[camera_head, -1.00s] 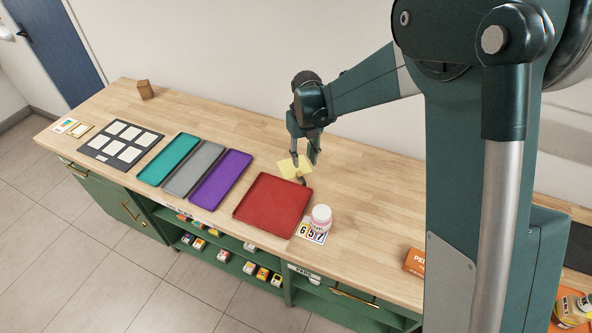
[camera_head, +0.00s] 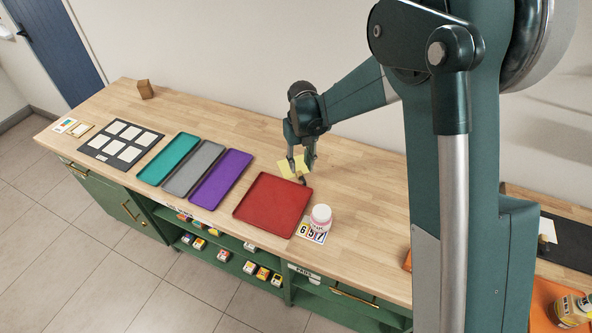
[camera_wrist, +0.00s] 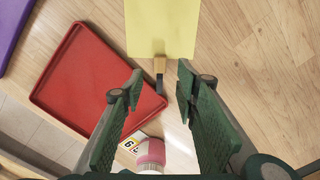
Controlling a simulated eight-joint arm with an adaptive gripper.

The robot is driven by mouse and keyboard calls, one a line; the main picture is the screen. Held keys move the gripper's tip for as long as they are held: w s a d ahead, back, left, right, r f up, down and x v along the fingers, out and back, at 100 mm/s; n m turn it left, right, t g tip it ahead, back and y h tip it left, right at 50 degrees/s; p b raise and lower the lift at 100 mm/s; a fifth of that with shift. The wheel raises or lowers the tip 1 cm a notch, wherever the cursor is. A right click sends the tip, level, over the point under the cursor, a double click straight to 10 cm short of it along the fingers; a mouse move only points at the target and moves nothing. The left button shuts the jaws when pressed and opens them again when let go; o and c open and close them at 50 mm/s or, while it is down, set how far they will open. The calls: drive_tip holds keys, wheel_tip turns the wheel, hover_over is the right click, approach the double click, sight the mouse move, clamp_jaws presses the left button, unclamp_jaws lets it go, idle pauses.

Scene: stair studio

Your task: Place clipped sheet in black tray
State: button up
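A yellow sheet (camera_head: 289,167) lies on the wooden counter behind the red tray. A clip with a tan and dark body (camera_wrist: 160,72) is at its edge in the wrist view. My gripper (camera_head: 302,168) is just over the clip end of the sheet. In the wrist view my gripper (camera_wrist: 156,88) is open, with one finger on either side of the clip and a gap to each. A black flat surface (camera_head: 572,247) at the far right, partly hidden by my arm, bears a white sheet; I cannot tell whether it is the black tray.
A red tray (camera_head: 273,203) is in front of the yellow sheet, with a pink-and-white jar (camera_head: 320,217) on number cards beside it. Purple (camera_head: 221,178), grey (camera_head: 194,168) and teal (camera_head: 168,158) trays stand left. A black board (camera_head: 109,156) holds several white cards.

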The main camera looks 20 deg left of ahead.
sight(300, 174)
drive_tip(key=shift+f, duration=0.1)
drive_tip(key=shift+w+a+f, duration=0.1)
drive_tip(key=shift+w+f, duration=0.05)
drive_tip(key=shift+f, duration=2.35)
drive_tip(key=c, duration=0.8)
